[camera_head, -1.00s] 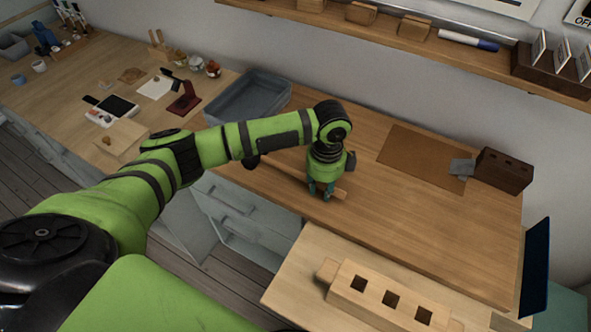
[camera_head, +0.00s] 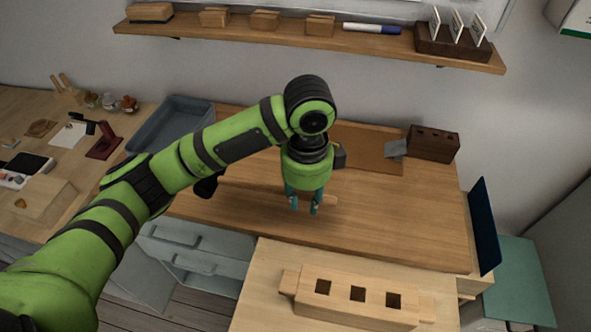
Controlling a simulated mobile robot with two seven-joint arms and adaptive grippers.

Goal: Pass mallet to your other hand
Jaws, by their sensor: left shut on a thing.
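The mallet has a dark head (camera_head: 207,187) left of my left gripper and a pale wooden handle (camera_head: 331,200) whose end shows just right of the fingers. My left gripper (camera_head: 303,206) points down over the wooden workbench (camera_head: 400,225) and is shut on the handle. My arm and wrist cover part of the mallet. I cannot tell how far it is above the bench top. My right gripper is not in view.
A grey tray (camera_head: 172,125) stands behind my left arm. A brown mat (camera_head: 375,150), a grey metal piece (camera_head: 396,148) and a dark holed block (camera_head: 433,144) are at the back right. A pale wooden block with square holes (camera_head: 352,294) is in front. The bench's right half is mostly clear.

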